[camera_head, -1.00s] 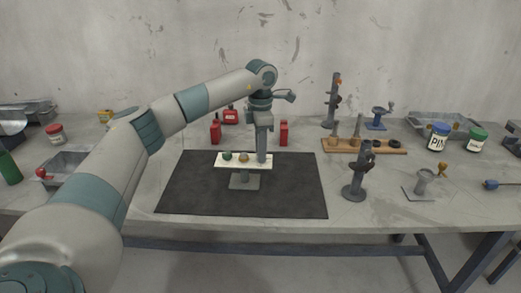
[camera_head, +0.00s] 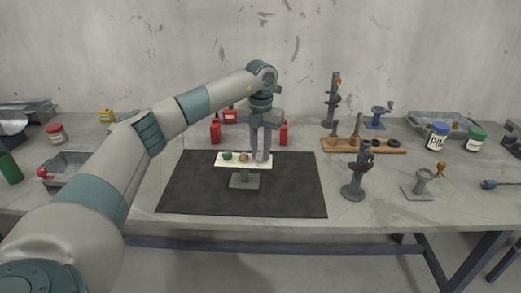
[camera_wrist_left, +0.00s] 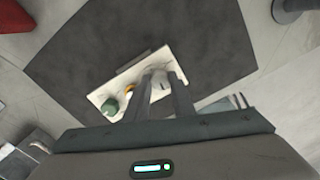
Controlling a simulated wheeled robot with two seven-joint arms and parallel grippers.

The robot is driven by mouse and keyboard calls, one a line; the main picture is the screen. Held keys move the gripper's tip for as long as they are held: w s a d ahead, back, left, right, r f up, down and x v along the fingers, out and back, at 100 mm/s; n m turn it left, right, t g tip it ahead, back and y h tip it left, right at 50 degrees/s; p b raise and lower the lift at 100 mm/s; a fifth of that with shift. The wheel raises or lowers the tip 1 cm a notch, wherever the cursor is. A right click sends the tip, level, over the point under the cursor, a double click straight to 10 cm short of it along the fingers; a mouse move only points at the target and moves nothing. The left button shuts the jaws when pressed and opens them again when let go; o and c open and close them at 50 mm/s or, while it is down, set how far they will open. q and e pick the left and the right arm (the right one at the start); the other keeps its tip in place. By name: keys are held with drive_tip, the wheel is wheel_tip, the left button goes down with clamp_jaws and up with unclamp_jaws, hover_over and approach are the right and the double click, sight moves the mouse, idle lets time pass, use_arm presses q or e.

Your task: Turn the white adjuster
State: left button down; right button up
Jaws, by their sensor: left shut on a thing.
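The positioner's white plate (camera_head: 233,164) stands on a grey post and foot on the dark mat, and it also shows in the wrist view (camera_wrist_left: 188,80). A green knob (camera_head: 227,155) and an orange-brown knob (camera_head: 243,156) sit on its left and middle; both show in the wrist view, green (camera_wrist_left: 110,106) and orange (camera_wrist_left: 129,90). The white adjuster (camera_wrist_left: 159,84) is at the plate's right end, partly hidden by my fingers. My left gripper (camera_head: 261,153) points straight down there, its fingers closed on either side of the adjuster. My right gripper is out of view.
The black mat (camera_head: 295,195) is clear around the foot. Red bottles (camera_head: 215,132) stand close behind the positioner. A dark grey stand (camera_head: 357,180) and a wooden rack (camera_head: 340,148) are to the right. A metal tray (camera_head: 70,165) is at left.

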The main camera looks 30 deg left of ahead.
use_arm(q)
drive_tip(key=shift+n, duration=0.6)
drive_tip(key=c, duration=1.5)
unclamp_jaws()
